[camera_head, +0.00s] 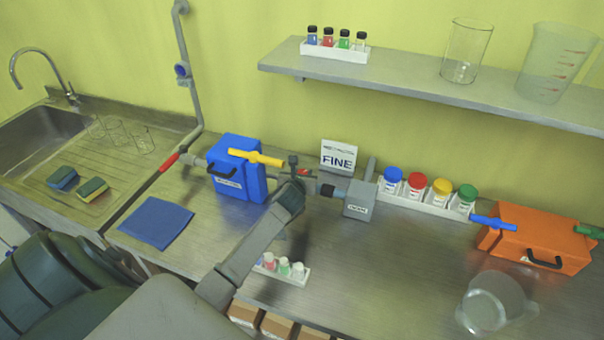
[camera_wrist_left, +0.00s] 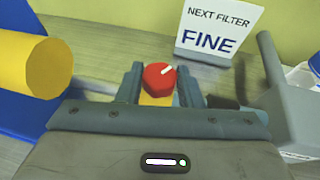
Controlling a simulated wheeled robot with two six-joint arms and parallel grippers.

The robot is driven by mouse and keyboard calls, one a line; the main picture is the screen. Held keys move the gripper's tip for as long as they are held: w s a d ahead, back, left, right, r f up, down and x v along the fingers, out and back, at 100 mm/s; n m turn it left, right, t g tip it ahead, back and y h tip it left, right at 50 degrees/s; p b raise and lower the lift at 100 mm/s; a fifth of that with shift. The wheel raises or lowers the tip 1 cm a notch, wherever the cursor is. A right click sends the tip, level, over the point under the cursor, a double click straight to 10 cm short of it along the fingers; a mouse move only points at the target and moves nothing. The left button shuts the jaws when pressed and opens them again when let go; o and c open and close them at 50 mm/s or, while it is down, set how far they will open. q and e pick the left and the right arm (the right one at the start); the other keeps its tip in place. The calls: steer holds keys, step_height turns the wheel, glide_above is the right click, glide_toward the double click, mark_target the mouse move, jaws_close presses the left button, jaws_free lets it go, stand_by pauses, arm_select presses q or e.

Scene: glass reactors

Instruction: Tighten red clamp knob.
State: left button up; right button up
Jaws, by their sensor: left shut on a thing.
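The red clamp knob (camera_wrist_left: 159,77) sits between the two fingers of my left gripper (camera_wrist_left: 160,88) in the left wrist view. It has a white mark on its top, pointing up and to the right. In the head view my left gripper (camera_head: 298,168) is shut on the knob (camera_head: 304,172), of which only a little red shows. The knob is between the blue box (camera_head: 228,180) with its yellow pipe (camera_head: 256,158) and the grey unit (camera_head: 359,200). The clamp under the knob is mostly hidden by the gripper. My right gripper is not in view.
A "NEXT FILTER FINE" sign (camera_head: 339,156) stands behind the gripper. A rack of coloured-cap jars (camera_head: 428,206) is to the right, with an orange box (camera_head: 542,243) beyond. A small vial rack (camera_head: 284,271) stands in front. A blue cloth (camera_head: 156,223) lies left.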

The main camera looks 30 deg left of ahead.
arm_select(q)
steer(key=o, duration=1)
steer(key=shift+b+v, duration=1.8)
steer(key=shift+v, duration=3.6)
